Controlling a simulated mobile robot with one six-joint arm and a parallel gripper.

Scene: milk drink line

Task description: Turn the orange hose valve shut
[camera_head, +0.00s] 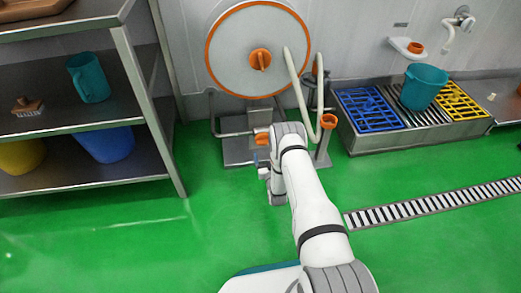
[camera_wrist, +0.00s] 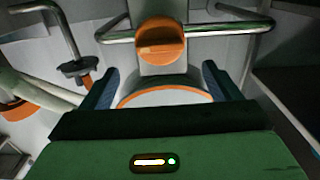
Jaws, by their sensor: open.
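The orange hose valve (camera_wrist: 160,42) is a round knob with a ridge across its face, on a grey pipe, at the top middle of the wrist view. In the head view, the valve (camera_head: 262,138) is low under the hose reel, partly hidden by my arm. My gripper (camera_wrist: 160,80) is open and empty, its two dark fingers apart on either side of the view's middle. The knob lies beyond the fingertips and does not appear to be between them. In the head view, my gripper (camera_head: 263,168) is just below the valve, mostly hidden by my wrist.
The hose reel (camera_head: 228,58) has an orange rim and its own orange centre knob (camera_head: 260,60). A pale hose (camera_head: 303,95) hangs at its right, beside an orange cup on a post (camera_head: 328,121). A metal shelf (camera_head: 75,108) stands left. Green floor is clear in front.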

